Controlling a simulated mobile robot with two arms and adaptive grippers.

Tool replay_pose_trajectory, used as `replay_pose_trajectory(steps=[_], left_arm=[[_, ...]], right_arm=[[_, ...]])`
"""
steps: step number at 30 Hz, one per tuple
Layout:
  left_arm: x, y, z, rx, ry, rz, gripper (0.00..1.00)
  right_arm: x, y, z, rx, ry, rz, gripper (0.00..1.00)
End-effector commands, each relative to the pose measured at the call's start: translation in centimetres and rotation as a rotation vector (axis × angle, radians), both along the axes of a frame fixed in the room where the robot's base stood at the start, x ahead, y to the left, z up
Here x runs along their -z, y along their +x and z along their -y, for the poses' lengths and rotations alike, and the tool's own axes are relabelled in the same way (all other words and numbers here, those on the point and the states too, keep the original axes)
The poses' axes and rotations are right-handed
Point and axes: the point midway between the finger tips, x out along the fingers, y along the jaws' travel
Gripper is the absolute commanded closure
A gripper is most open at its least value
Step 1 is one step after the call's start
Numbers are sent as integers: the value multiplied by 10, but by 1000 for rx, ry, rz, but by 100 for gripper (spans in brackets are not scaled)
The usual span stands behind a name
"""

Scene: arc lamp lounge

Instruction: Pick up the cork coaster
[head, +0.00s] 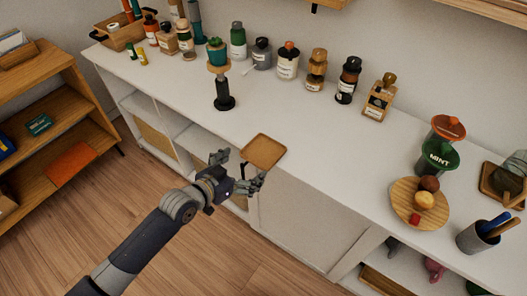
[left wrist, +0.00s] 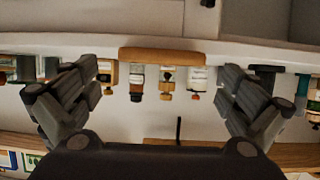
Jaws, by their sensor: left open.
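The cork coaster (head: 264,150) is a square brown slab with a raised rim. It lies flat at the front edge of the white counter, and its near corner seems to overhang the edge. My left gripper (head: 240,169) is open in front of the counter edge, close to the coaster. In the left wrist view the coaster's brown edge (left wrist: 163,56) lies ahead between the spread fingers (left wrist: 160,82), apart from them. Nothing is between the fingers. My right gripper is not in view.
Several bottles and jars (head: 288,62) stand along the back of the counter. A black stand with a small plant (head: 223,90) is behind and left of the coaster. A round wooden board (head: 405,205) with small balls is to the right. The counter around the coaster is clear.

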Motion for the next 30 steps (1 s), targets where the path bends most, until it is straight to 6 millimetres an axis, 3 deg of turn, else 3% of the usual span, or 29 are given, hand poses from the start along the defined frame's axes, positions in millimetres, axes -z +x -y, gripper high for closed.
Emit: replay_pose_trajectory(steps=[16, 26, 30], left_arm=[[14, 41, 29, 0, 0, 0, 0], [17, 45, 32, 0, 1, 1, 0], [17, 45, 32, -1, 1, 1, 27]], right_arm=[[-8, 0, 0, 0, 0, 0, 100], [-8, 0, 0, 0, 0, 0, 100], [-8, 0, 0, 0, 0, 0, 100]])
